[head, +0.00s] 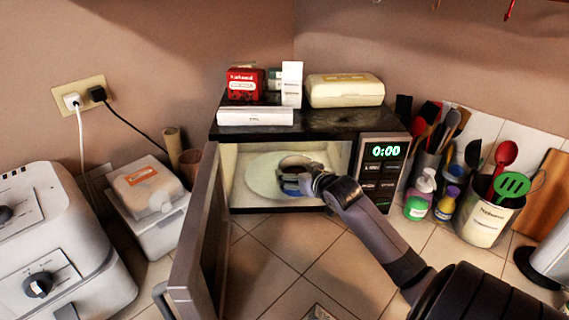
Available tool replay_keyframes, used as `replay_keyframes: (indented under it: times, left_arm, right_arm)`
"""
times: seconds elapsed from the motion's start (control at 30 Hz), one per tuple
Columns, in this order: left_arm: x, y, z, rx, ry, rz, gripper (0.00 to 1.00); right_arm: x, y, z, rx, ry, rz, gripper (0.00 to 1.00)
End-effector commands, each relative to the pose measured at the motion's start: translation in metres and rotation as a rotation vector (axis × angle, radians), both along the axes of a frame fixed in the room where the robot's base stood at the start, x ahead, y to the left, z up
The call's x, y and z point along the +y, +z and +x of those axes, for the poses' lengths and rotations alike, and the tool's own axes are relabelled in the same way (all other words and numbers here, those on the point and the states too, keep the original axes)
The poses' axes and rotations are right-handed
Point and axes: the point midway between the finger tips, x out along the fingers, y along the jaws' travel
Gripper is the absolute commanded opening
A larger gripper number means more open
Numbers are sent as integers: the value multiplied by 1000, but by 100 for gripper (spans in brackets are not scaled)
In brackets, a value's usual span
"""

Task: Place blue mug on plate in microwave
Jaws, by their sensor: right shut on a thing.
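The microwave (235,194) stands against the back corner with its door (205,240) swung open to the left. A white plate (258,178) lies inside on the microwave floor. My right gripper (296,185) reaches into the opening over the plate and is shut on the mug (292,167). The mug is partly hidden by the gripper, and only its rim and a bluish side show. I cannot tell if the mug touches the plate. My left gripper is not in view.
Boxes and a cream container (345,91) sit on the microwave's top. To the right stand small bottles (418,208) and a utensil pot (487,222). A white appliance (60,245) stands at the left. The tiled counter before the microwave is mostly clear.

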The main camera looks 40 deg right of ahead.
Motion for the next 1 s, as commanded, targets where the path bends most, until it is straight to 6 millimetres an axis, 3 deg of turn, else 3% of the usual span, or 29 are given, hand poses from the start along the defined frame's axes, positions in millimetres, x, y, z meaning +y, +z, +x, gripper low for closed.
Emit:
replay_keyframes:
  times: [0.2,0.4,0.57,0.83,1.0]
  left_arm:
    - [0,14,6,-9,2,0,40]
    - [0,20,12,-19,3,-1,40]
    - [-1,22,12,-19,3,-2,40]
    - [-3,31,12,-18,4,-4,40]
    - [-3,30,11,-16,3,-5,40]
  right_arm:
    - [-16,5,51,-4,-2,0,45]
    - [-25,3,78,-2,-1,-1,45]
    - [-27,-1,85,-1,-1,-2,45]
    - [-26,-32,84,0,0,-1,45]
    - [-26,-34,84,-2,1,-3,45]
